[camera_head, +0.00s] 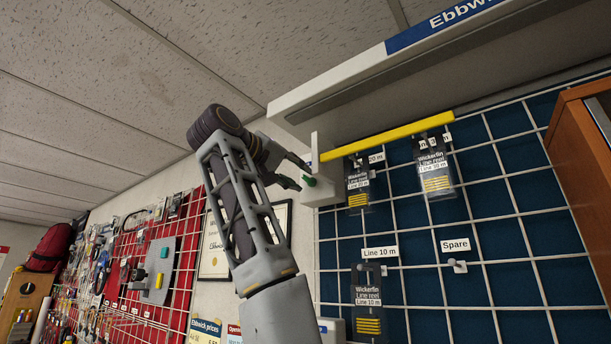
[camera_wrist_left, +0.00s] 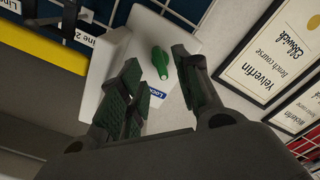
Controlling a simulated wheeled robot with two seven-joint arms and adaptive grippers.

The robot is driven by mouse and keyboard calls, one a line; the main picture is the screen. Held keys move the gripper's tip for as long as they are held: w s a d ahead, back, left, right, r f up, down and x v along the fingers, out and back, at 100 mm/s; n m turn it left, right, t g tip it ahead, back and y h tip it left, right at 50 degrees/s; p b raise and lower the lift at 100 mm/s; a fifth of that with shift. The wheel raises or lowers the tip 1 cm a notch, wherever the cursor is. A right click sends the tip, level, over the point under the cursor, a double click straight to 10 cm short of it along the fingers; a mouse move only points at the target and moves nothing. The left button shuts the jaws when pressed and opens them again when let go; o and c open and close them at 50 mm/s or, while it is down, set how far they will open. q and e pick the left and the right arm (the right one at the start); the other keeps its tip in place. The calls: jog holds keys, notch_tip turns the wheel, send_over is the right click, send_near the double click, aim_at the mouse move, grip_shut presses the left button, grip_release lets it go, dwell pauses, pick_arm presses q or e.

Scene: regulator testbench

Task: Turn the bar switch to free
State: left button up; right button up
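The bar switch is a green knob (camera_head: 308,181) on a white box (camera_head: 322,192) at the left edge of the blue panel. In the left wrist view the green knob (camera_wrist_left: 160,62) points toward the camera, with a blue-and-white label beginning "Loc" (camera_wrist_left: 156,93) below it on the box. My left gripper (camera_head: 303,171) is open beside the box. In the wrist view its fingers (camera_wrist_left: 157,70) are on either side of the knob, with a gap visible; contact cannot be told. My right gripper is not in view.
A yellow bar (camera_head: 388,136) runs right from the box, across hanging line reel packs (camera_head: 435,170). A white sign canopy (camera_head: 420,75) overhangs above. A framed certificate (camera_head: 214,250) hangs left, behind my arm. A wooden cabinet (camera_head: 585,170) stands at right.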

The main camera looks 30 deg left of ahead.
aim_at(306, 180)
pick_arm(q)
jog(key=shift+w+d+p, duration=0.2)
jog(key=shift+w+p, duration=0.45)
jog(key=shift+w, duration=1.6)
jog(key=shift+c, duration=0.5)
grip_shut()
